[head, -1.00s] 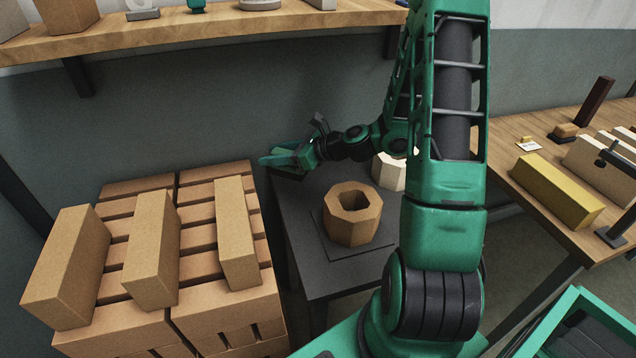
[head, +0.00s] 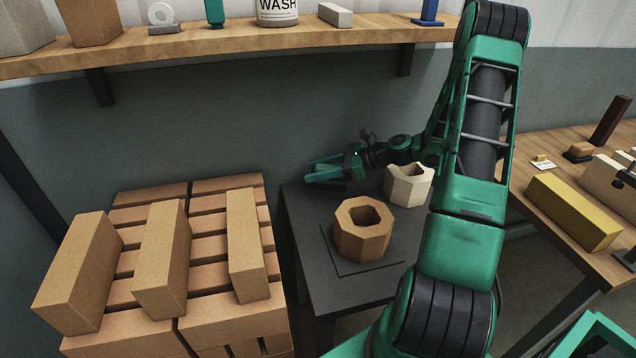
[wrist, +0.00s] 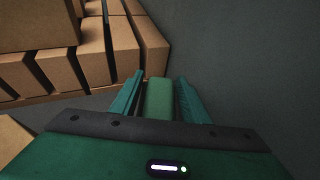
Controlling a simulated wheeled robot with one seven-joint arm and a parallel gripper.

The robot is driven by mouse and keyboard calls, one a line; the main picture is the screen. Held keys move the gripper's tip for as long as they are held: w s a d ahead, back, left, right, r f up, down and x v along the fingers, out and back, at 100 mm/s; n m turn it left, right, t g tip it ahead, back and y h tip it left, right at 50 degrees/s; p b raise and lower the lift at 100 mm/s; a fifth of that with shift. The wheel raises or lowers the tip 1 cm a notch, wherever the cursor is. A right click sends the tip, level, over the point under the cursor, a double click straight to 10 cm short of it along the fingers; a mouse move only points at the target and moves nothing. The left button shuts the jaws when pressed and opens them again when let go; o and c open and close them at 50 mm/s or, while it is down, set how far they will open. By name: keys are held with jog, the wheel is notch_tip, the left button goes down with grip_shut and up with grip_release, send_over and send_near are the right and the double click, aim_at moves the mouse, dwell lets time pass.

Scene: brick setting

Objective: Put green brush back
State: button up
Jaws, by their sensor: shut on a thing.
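My gripper (head: 312,172) is stretched out over the back left of the dark table (head: 338,292). It is shut on the green brush (wrist: 160,98), which shows in the wrist view as a plain green block between the two green fingers. In the head view the brush is hard to tell apart from the fingers. Whether the gripper touches the table cannot be told.
A brown octagonal pot (head: 362,230) and a cream vessel (head: 408,185) stand on the dark table. Stacked bricks (head: 160,260) are at the left. A wooden shelf (head: 130,62) runs along the wall above. A workbench (head: 560,150) is at the right.

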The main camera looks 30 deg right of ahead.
jog(key=shift+w+d+f, duration=0.6)
jog(key=shift+d+f, duration=0.1)
jog(key=shift+d, duration=0.2)
jog(key=shift+f, duration=1.95)
jog(key=o, duration=1.4)
jog(key=shift+c, duration=0.2)
jog(key=v, duration=0.7)
jog(key=shift+s+d+r, duration=0.15)
jog(key=shift+s, duration=0.05)
